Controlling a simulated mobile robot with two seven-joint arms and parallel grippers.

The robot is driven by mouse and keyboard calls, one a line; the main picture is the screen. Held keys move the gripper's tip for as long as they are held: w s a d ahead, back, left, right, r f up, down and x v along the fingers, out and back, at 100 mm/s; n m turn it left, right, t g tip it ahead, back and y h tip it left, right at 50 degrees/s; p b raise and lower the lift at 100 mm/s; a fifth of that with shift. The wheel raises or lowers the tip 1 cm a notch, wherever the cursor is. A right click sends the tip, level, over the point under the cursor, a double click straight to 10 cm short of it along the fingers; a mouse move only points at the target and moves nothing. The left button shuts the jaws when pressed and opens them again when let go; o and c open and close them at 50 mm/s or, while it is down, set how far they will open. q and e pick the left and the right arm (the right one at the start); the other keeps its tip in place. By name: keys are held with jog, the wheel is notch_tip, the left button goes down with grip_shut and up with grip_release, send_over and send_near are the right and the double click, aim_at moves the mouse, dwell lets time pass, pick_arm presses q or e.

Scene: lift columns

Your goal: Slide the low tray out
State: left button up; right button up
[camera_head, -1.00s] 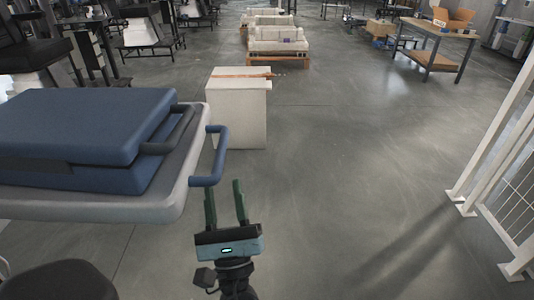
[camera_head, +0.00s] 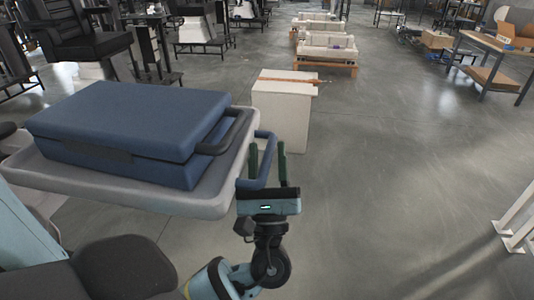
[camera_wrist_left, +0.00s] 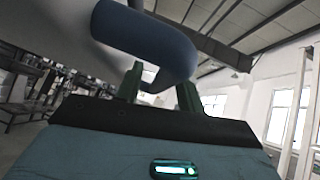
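The pale grey tray (camera_head: 120,193) is at the left in the head view, with a blue case lying on it. A blue U-shaped handle (camera_head: 258,183) sticks out from its right end; the handle also shows large in the left wrist view (camera_wrist_left: 150,40). My left gripper (camera_head: 268,164) is open at this handle, its two green fingers apart. The handle's outer bar appears between the fingers in the head view. In the left wrist view the handle lies across the fingertips (camera_wrist_left: 162,88); I cannot tell whether they touch it. My right gripper is not in view.
The blue case (camera_head: 130,125) with a dark handle rests on the tray. A white box-like cabinet (camera_head: 283,115) stands just behind the handle. Open grey floor (camera_head: 400,180) lies to the right, with white railing posts (camera_head: 515,225) at the far right.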

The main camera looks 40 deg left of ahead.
pick_arm(q)
grip_shut()
dwell(0.3)
jog(key=shift+w, duration=0.1)
jog(key=shift+w+d, duration=0.2)
jog(key=shift+d, duration=0.1)
jog(key=w+d+b, duration=0.4)
jog(key=w+d, duration=0.3)
jog(key=d, duration=0.4)
jog(key=shift+d, duration=0.4)
jog(key=shift+f, duration=0.1)
